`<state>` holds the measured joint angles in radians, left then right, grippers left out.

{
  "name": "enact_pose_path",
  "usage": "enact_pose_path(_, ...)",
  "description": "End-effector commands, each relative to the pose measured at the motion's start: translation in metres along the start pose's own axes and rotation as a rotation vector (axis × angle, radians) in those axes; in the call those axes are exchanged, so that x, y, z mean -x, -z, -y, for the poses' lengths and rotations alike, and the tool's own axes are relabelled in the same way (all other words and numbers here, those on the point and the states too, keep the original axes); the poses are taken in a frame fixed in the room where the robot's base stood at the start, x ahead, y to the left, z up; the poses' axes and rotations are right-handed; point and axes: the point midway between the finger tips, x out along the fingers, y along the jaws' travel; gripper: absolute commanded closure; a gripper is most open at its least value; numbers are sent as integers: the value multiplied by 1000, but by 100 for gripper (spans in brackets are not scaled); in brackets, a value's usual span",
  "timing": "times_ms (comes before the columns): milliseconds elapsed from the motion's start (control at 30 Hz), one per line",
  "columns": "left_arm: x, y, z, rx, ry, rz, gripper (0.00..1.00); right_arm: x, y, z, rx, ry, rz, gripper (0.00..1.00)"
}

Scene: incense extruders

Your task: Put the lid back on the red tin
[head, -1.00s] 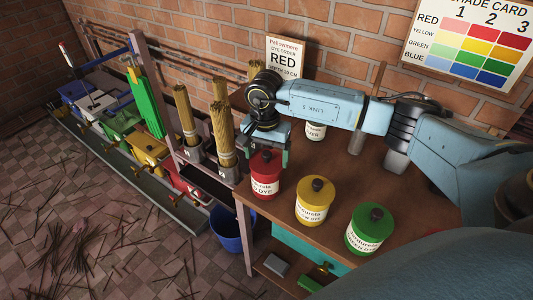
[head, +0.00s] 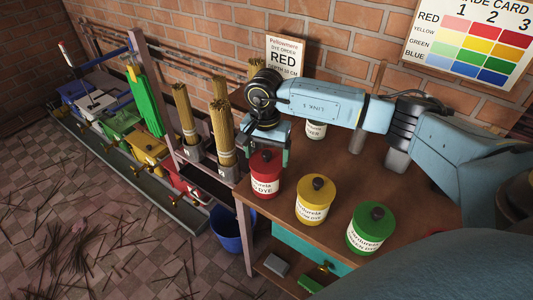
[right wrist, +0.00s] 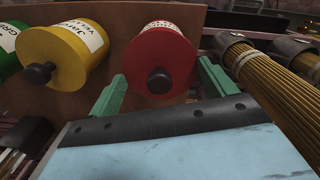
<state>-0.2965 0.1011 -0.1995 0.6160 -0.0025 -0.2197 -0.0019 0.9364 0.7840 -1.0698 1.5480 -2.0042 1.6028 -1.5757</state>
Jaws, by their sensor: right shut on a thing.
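The red tin (head: 265,186) stands upright near the left front corner of the wooden table, its white label facing me. Its red lid (right wrist: 155,52) with a dark knob is on top of the tin, with no gap that I can see. My right gripper (head: 268,152) reaches down from behind the tin, its green fingers on either side of the lid. The inside of the tin is hidden. My left gripper is not in view.
A yellow tin (head: 315,202) and a green tin (head: 368,230), both lidded, stand to the right. Bundles of sticks (head: 222,135) in holders stand close on the left. A white jar (head: 316,130) stands behind my arm. A blue bucket (head: 228,232) is below the table edge.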

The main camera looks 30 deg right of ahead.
Motion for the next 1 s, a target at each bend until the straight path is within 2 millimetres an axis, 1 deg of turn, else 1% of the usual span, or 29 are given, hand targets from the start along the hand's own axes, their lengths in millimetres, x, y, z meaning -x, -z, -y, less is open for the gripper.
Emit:
enact_pose_path(333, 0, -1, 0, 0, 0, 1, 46, 0, 0, 0, 0, 0, 0, 43)
enact_pose_path(367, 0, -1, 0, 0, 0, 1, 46, 0, 0, 0, 0, 0, 0, 15)
enact_pose_path(467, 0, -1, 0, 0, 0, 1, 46, 0, 0, 0, 0, 0, 0, 2)
enact_pose_path(500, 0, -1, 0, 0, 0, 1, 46, 0, 0, 0, 0, 0, 0, 0)
enact_pose_path(867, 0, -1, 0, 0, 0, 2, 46, 0, 0, 0, 0, 0, 0, 0)
enact_pose_path(1000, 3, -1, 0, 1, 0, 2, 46, 6, 0, 0, 0, 0, 0, 0)
